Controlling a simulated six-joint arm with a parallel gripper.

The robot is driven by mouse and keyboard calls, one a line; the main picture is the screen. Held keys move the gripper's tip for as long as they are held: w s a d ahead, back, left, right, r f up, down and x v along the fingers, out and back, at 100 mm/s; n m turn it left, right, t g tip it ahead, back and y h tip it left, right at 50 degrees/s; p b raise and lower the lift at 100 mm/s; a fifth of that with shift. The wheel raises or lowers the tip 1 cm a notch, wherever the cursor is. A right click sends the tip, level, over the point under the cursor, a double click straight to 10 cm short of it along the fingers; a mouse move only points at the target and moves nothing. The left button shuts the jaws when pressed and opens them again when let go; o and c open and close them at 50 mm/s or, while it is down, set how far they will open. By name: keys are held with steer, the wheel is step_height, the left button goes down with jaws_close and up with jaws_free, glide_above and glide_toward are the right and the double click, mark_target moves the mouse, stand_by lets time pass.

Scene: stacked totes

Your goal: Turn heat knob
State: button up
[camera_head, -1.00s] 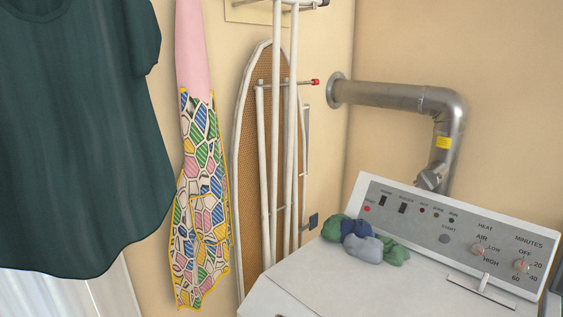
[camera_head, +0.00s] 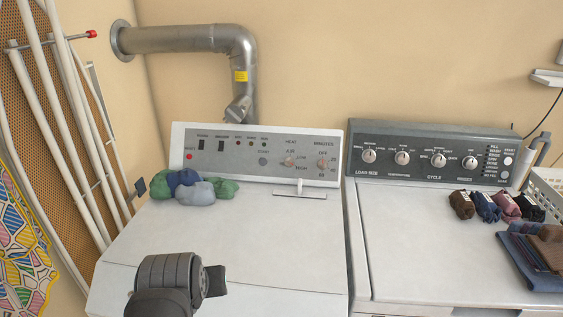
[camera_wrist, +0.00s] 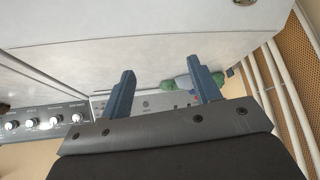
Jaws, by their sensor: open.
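The heat knob (camera_head: 289,162) is a small pale knob on the grey control panel (camera_head: 220,151) of the left white machine, under the word HEAT. A similar minutes knob (camera_head: 323,164) sits to its right. My dark wrist shows low in the head view, in front of the panel and apart from it; my fingers cannot be made out there. In the wrist view, my gripper (camera_wrist: 160,65) has two blue fingers spread wide with nothing between them. Part of the control panel (camera_wrist: 150,104) shows beyond the fingers; I cannot pick out the heat knob there.
Bundled green and blue cloths (camera_head: 193,188) lie on the left machine, below the panel. A flat handle (camera_head: 300,191) sits below the knobs. A second machine with a dark knob panel (camera_head: 432,155) stands right, with rolled clothes (camera_head: 488,206) on top. A metal duct (camera_head: 185,40) runs behind.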

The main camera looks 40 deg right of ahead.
steer(key=w+d+r+t+h, duration=0.1)
steer(key=w+d+r, duration=0.2)
steer(key=w+d, duration=0.5)
steer(key=m+t+h, duration=0.2)
steer(key=m+h, duration=0.1)
steer(key=h, duration=0.3)
glide_toward(289, 162)
steer(key=x, duration=0.9)
steer(key=c, duration=1)
